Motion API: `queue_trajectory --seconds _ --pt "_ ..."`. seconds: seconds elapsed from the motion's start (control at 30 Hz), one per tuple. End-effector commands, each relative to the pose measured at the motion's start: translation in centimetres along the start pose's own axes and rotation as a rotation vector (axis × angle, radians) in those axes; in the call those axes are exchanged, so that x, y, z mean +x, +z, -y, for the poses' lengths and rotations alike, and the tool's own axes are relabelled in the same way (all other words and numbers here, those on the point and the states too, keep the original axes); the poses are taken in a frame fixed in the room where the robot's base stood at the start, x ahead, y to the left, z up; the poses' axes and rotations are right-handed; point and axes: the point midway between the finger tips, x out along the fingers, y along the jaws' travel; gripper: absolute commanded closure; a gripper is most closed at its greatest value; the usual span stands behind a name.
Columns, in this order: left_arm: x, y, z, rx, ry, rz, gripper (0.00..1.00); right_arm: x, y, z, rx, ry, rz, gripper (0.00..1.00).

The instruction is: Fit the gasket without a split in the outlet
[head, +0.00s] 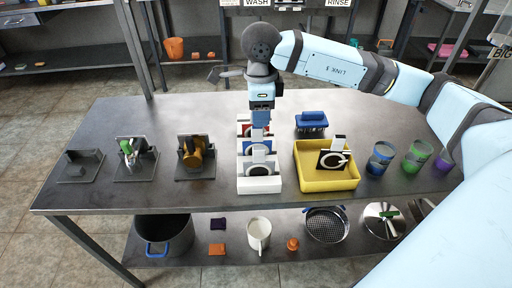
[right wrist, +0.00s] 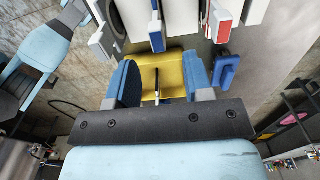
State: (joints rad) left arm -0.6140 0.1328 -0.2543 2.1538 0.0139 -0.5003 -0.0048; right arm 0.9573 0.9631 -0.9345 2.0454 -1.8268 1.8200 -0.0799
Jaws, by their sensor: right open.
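A white rack (head: 259,186) stands mid-table with upright cards, one behind another: a red-edged one (head: 243,130), a blue-edged one (head: 245,148) and a dark one (head: 250,170), with white tabs. A black card with a white ring (head: 333,160) and a white tab leans in the yellow tray (head: 327,184). A split in any ring is too small to tell. My right gripper (head: 262,117) points down over the rack's far end, open and empty. In the right wrist view its fingers (right wrist: 161,82) are apart. I cannot tell which part is the outlet. My left gripper is not in view.
Three dark stands are at left: one low (head: 82,168), one with a green and white part (head: 133,152), one with a brass cylinder (head: 191,153). A blue brush (head: 311,122) lies behind the tray. Several coloured cups (head: 381,158) stand at right. The table's back left is clear.

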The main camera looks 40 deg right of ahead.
Motion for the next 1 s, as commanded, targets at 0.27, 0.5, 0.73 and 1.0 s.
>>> queue_trajectory --seconds 0.27,0.5,0.73,1.0 --pt "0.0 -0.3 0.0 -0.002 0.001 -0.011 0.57 2.4 0.1 0.0 0.000 0.001 0.002 0.53" --pt "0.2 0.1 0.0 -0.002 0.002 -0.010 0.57 5.2 0.6 -0.2 -0.001 0.004 0.001 0.53" --pt "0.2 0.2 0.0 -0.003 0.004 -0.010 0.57 7.5 0.6 -0.2 -0.001 0.002 0.002 0.53" --pt "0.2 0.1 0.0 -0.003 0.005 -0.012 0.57 7.5 0.6 -0.2 -0.001 0.001 0.002 0.76"
